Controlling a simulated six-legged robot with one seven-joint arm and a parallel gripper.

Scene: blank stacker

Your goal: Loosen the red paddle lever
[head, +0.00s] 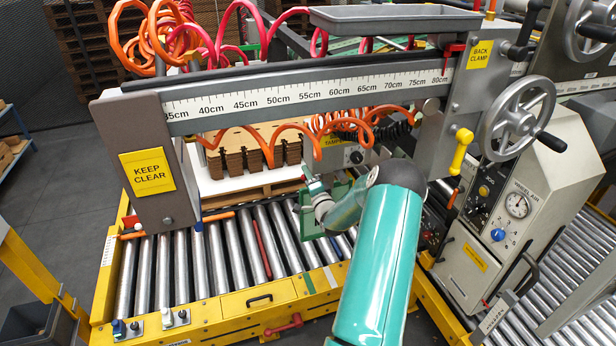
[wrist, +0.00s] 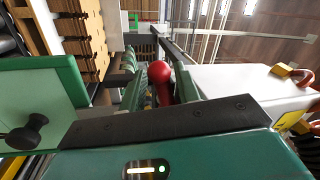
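In the wrist view a red rounded knob or lever end (wrist: 160,76) shows between the two green fingers of my gripper (wrist: 158,88). I cannot tell whether the fingers touch it. In the head view my gripper (head: 312,192) is over the rollers in front of the pallet, partly hidden by my teal arm, with a small red part by its tip. Another red lever (head: 453,50) sits at the right end of the ruler beam, beside the back clamp sign. A red handle (head: 283,326) is on the yellow front rail. Which one is the paddle lever is not clear.
The ruler beam (head: 300,92) crosses above my gripper, with orange coiled hoses (head: 280,135) hanging below it. Stacked brown blanks (head: 245,150) stand behind. A grey handwheel (head: 517,118) and gauge cabinet (head: 520,215) are at the right. The rollers (head: 215,260) at left are mostly clear.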

